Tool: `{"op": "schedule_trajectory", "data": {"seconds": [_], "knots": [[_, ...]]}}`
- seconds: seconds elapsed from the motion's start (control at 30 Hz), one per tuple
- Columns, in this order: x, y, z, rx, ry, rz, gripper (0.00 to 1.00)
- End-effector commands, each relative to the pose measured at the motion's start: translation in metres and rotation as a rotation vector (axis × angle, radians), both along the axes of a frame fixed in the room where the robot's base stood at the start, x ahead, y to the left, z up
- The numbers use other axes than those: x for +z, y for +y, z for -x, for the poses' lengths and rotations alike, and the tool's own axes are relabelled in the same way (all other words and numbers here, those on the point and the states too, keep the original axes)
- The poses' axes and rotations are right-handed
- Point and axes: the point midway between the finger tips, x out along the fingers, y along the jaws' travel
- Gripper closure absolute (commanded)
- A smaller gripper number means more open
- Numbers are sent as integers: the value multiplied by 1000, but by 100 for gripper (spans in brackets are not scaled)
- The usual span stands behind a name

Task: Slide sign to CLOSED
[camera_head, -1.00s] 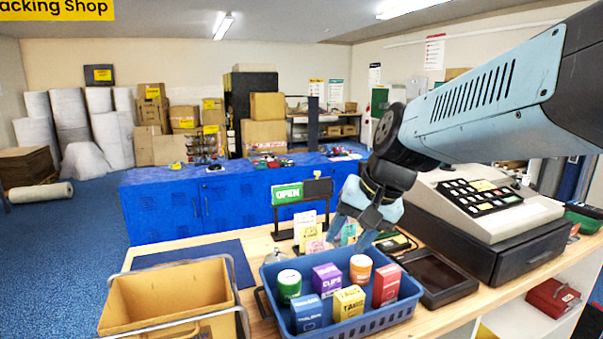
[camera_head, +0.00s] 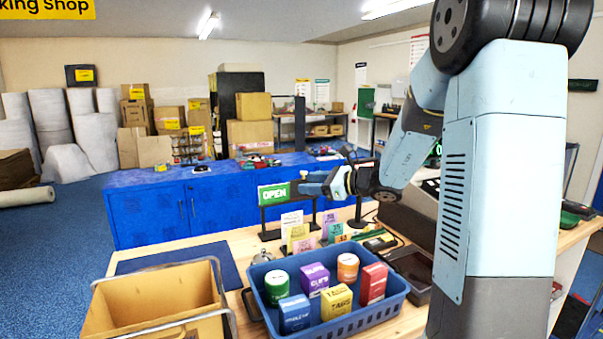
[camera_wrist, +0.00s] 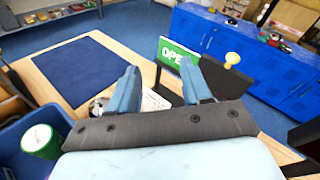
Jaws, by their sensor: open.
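The sign stands on the wooden counter behind the blue basket. Its green face (camera_head: 273,194) reads OPEN in the head view, and part of it shows in the wrist view (camera_wrist: 174,54). A dark panel (camera_wrist: 225,78) lies to its right with a pale yellow round knob (camera_wrist: 232,59) on it.
A blue basket (camera_head: 345,325) of small boxes and tubs stands in front of the sign. Several price cards (camera_head: 298,229) stand below my gripper. A tan bin (camera_head: 150,300) and a dark blue mat (camera_head: 180,257) are at the left. A blue cabinet (camera_head: 150,215) stands behind.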

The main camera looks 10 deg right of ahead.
Motion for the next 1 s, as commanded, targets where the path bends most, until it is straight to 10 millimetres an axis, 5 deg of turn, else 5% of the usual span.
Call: {"op": "schedule_trajectory", "data": {"seconds": [0.2,0.4,1.0], "knots": [[-15,-55,-47,-196,51,-248,52],[-22,-78,-63,-270,64,-343,52],[-22,-32,-134,-274,66,-351,52]]}}
